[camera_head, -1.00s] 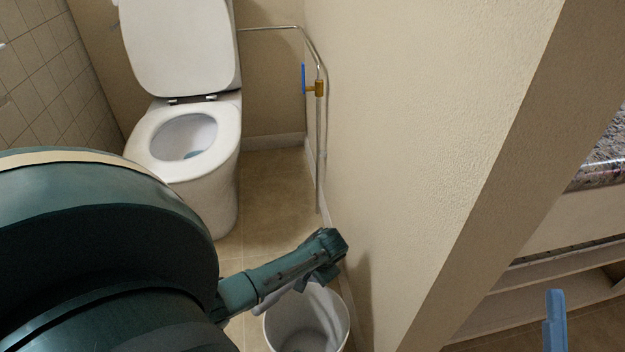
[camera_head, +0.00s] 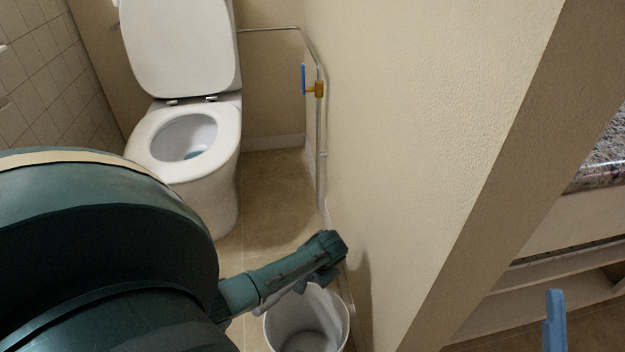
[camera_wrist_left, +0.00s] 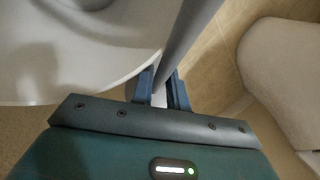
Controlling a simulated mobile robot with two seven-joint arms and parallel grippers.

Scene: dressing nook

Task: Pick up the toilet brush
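The toilet brush shows in the left wrist view as a long grey rod (camera_wrist_left: 192,28). It runs from the top edge down to between the blue fingers of my left gripper (camera_wrist_left: 160,80). The fingers appear closed on the rod; its far end and bristles are out of sight. In the head view my left arm reaches across to a white bin (camera_head: 305,325) beside the wall, and the fingers are hidden there. A blue finger of my right gripper (camera_head: 555,318) shows at the lower right; whether it is open cannot be seen.
A white toilet (camera_head: 205,195) with its lid up stands at the back left. A thin pipe with a blue-handled valve (camera_head: 312,88) runs along the wall. The wall (camera_head: 420,130) and its edge rise close to the right of the bin. A low shelf (camera_head: 560,275) is at the right.

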